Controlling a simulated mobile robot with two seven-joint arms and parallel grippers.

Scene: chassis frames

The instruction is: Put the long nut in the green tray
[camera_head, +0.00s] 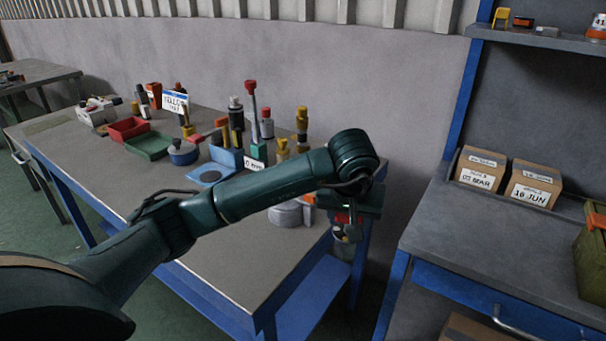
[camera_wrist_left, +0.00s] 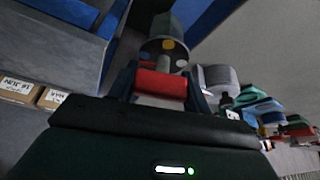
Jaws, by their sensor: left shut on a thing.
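The green tray (camera_head: 148,145) lies on the left workbench, towards its far left end, next to a red tray (camera_head: 128,128). My left arm reaches across the bench. My left gripper (camera_head: 346,232) hangs past the bench's right end, well away from the green tray. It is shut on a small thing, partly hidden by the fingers. In the left wrist view, a red part (camera_wrist_left: 160,85) and a grey round part show between the fingers. I cannot tell whether this is the long nut. I cannot make out a long nut elsewhere. My right gripper is out of view.
Bottles, tools and a blue holder (camera_head: 226,157) crowd the back of the left workbench (camera_head: 262,258). A round grey thing (camera_head: 290,212) sits near its right end, behind my arm. The bench's front is clear. A right bench (camera_head: 480,232) holds two labelled boxes (camera_head: 507,181).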

